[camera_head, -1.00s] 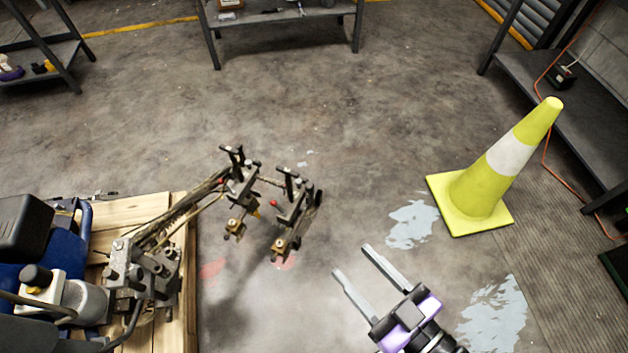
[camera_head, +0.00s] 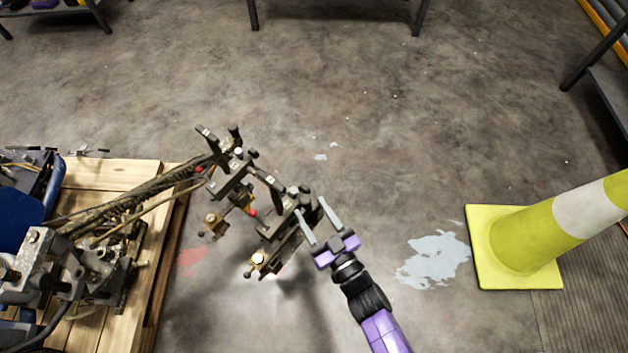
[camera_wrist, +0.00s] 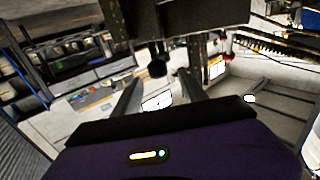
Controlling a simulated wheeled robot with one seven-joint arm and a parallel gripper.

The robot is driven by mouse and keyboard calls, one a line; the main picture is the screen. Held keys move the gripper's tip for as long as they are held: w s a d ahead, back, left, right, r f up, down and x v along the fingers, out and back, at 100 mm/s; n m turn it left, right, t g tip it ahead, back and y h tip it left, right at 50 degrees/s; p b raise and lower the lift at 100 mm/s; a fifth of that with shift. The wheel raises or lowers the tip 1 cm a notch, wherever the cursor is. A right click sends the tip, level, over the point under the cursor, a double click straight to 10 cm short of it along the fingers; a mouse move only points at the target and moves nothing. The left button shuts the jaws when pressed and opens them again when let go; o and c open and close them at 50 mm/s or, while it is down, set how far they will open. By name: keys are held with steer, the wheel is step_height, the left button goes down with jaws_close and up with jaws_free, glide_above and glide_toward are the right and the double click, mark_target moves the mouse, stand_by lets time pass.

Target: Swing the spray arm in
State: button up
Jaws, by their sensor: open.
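The spray arm (camera_head: 140,197) reaches out from the machine on the wooden pallet to the right. Its outer end carries dark brackets (camera_head: 240,185) with brass-coloured spray nozzles (camera_head: 258,260) and small red knobs, and hangs over the floor beyond the pallet. My gripper (camera_head: 314,218) is open, its two grey fingers pointing at the right side of the outermost bracket. In the wrist view, the fingers (camera_wrist: 157,95) stand apart below a dark bracket part (camera_wrist: 180,20), with a dark round knob (camera_wrist: 158,67) near the tips. I cannot tell whether a finger touches it.
The wooden pallet (camera_head: 110,172) and the machine (camera_head: 50,265) stand at the left. A yellow cone (camera_head: 535,235) with a white band stands at the right. Shelf legs (camera_head: 253,14) are at the back. The floor between the spray arm and the back is clear.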

steer(key=b, duration=0.2)
glide_above(301, 190)
steer(key=s, duration=0.3)
jaws_close()
steer(key=shift+d, duration=0.1)
